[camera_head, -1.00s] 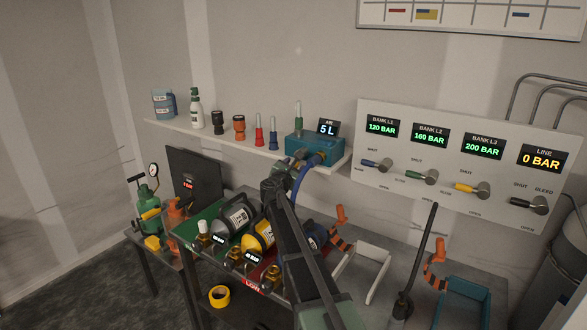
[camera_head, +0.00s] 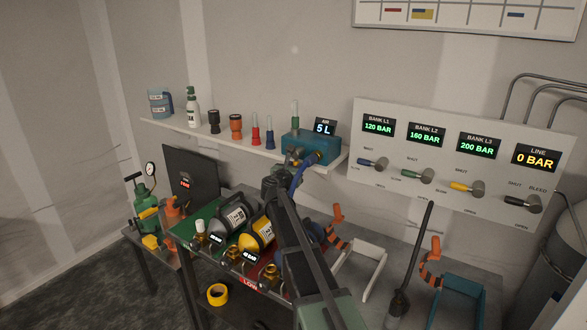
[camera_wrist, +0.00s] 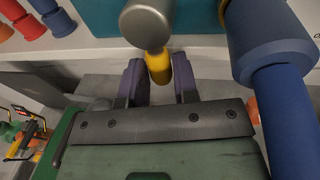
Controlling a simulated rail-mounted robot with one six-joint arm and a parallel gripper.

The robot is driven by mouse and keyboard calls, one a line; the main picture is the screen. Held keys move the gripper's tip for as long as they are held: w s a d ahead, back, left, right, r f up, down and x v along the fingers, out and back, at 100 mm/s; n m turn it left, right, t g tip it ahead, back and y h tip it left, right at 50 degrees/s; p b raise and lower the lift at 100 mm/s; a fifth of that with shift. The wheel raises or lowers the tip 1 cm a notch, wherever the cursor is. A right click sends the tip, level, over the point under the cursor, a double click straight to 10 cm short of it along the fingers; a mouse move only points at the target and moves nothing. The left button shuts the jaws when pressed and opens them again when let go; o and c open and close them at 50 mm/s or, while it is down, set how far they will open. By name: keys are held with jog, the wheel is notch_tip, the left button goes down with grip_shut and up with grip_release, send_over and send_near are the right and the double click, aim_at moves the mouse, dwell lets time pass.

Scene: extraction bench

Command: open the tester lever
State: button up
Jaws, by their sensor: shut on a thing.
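The tester is a teal box (camera_head: 324,150) on the wall shelf, with a display reading AIR 5 L above it. In the wrist view its teal front (camera_wrist: 196,14) shows at the top. Its lever has a yellow handle (camera_wrist: 158,66) hanging from a round grey hub (camera_wrist: 147,24). My gripper (camera_wrist: 157,82) has its two dark purple fingers on either side of the yellow handle and is shut on it. In the head view my gripper (camera_head: 288,166) is at the tester's front, and the lever is largely hidden there.
A blue hose with a thick collar (camera_wrist: 272,45) stands close on the right of my gripper. Red and blue fittings (camera_wrist: 50,15) stand on the shelf to the left. Below, the bench holds cylinders (camera_head: 262,228) and a white bracket (camera_head: 362,268). A valve panel (camera_head: 455,150) is on the right.

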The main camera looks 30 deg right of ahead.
jog(key=o, duration=0.9)
jog(key=v, duration=1)
jog(key=shift+s+a+r+p, duration=0.15)
jog(key=shift+s+a+p, duration=0.15)
jog(key=shift+p, duration=0.1)
